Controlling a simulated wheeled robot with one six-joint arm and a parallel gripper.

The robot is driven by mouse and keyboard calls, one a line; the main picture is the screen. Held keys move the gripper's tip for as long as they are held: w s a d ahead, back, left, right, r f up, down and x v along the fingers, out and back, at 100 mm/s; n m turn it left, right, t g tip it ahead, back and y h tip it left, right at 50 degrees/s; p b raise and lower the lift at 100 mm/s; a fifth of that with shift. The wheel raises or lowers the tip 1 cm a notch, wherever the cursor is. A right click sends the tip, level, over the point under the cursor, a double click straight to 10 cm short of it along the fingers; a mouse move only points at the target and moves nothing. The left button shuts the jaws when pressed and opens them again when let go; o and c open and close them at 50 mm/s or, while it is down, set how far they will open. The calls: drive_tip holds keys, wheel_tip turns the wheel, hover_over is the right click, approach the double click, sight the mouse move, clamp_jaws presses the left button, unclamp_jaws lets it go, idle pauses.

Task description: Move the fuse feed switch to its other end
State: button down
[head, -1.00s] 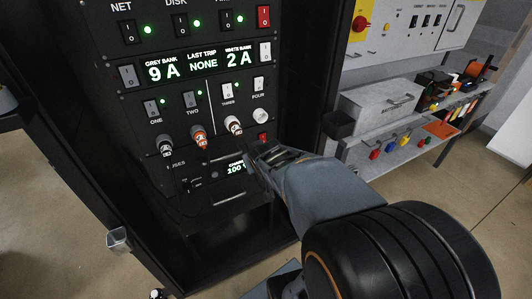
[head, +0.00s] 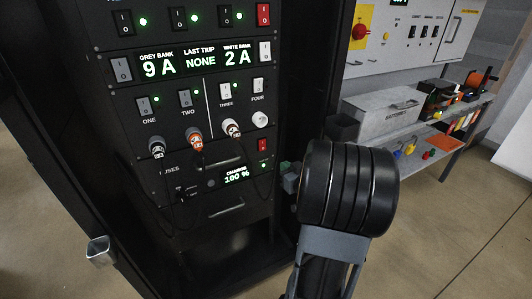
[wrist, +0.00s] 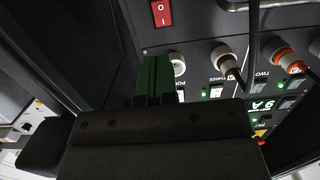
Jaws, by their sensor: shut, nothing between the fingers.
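A small red rocker switch (head: 262,145) sits at the right side of the rack front, below a round white socket. It also shows in the wrist view (wrist: 161,13), marked O and I. No label reading fuse feed is legible, so I cannot tell for sure that it is the fuse feed switch. The word FUSES is on the panel (head: 205,188) left of and below it. My gripper (wrist: 153,62) shows green fingers, shut and empty, and in the wrist view they end apart from the red switch. In the head view it is mostly hidden behind my arm.
Cables hang from plugs (head: 195,140) in front of the fuses panel. Another red rocker (head: 263,14) is higher up. Floor is free at the right.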

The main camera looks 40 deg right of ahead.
sight(263, 148)
drive_tip(key=w, duration=0.4)
drive_tip(key=w+d+f, duration=0.1)
drive_tip(key=w, duration=0.4)
drive_tip(key=w+f, duration=0.1)
drive_tip(key=w, duration=0.3)
drive_tip(key=shift+w+d+b, duration=0.3)
drive_tip(key=shift+w+d, duration=0.1)
